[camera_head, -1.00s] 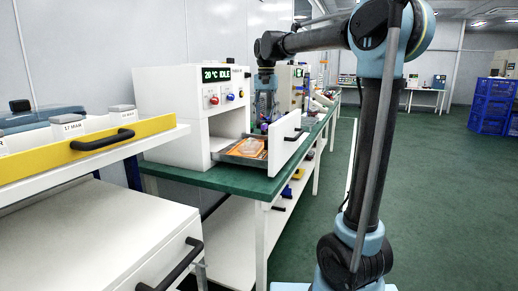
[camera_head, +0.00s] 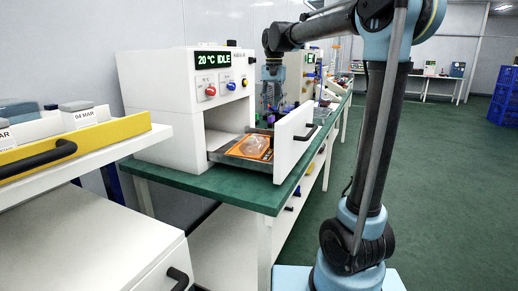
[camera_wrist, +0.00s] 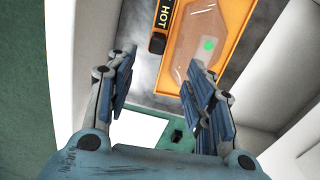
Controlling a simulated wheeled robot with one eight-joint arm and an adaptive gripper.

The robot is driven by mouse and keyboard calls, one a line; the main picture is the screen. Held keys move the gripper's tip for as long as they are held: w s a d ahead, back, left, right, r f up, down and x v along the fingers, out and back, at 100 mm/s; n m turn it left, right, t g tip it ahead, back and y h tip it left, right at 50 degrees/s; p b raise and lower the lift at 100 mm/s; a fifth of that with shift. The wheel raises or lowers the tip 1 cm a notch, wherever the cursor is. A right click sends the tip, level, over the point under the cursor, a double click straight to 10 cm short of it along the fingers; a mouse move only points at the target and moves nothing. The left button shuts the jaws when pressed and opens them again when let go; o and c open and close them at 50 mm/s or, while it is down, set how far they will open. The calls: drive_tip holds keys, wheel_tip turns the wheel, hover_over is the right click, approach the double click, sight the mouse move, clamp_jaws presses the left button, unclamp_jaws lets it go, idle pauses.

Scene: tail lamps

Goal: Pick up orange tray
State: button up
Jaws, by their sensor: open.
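The orange tray (camera_head: 237,154) lies flat in the pulled-out metal drawer of a white oven, with a clear lamp cover (camera_head: 256,147) on it. In the wrist view the orange tray (camera_wrist: 233,68) fills the upper middle, with a green dot on the clear cover and a black "HOT" label at its left edge. My gripper (camera_wrist: 160,78) is open and empty, its fingers pointing toward the tray's near edge. In the head view my gripper (camera_head: 272,102) hangs over the far side of the drawer, apart from the tray; its fingertips are hard to make out.
The white oven (camera_head: 165,110) reads "20 °C IDLE" and has red and blue knobs. Its drawer front (camera_head: 293,140) stands upright at the tray's right. A green bench (camera_head: 225,190) carries it. A yellow-fronted drawer (camera_head: 75,143) is at left. The floor at right is clear.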

sight(267, 154)
wheel_tip(267, 154, down, 15)
drive_tip(key=shift+d, duration=0.15)
idle(0.6)
drive_tip(key=shift+c, duration=0.5)
clamp_jaws()
